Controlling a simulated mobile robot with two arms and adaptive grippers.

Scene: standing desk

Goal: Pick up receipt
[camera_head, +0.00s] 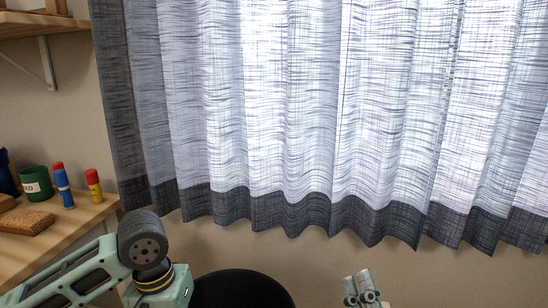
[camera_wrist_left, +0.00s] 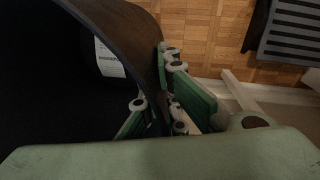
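A white slip with printed lines, apparently the receipt (camera_wrist_left: 108,58), lies inside a black round bin (camera_wrist_left: 147,40) in the left wrist view. My left gripper (camera_wrist_left: 154,82) is open there, with one finger on the inner side of the bin's rim and the other on the outer side. The receipt is apart from both fingers. The bin's dark top also shows at the bottom of the head view (camera_head: 242,287), where its contents cannot be made out. My right gripper (camera_head: 360,288) is at the bottom edge of the head view, mostly cut off; its opening is unclear.
A wooden desk (camera_head: 85,218) at left holds a green cup (camera_head: 36,182), a blue glue stick (camera_head: 64,188), a red and yellow one (camera_head: 93,186) and a brown block (camera_head: 26,221). A curtain (camera_head: 300,110) hangs behind. Parquet floor (camera_wrist_left: 205,35) lies beside the bin.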

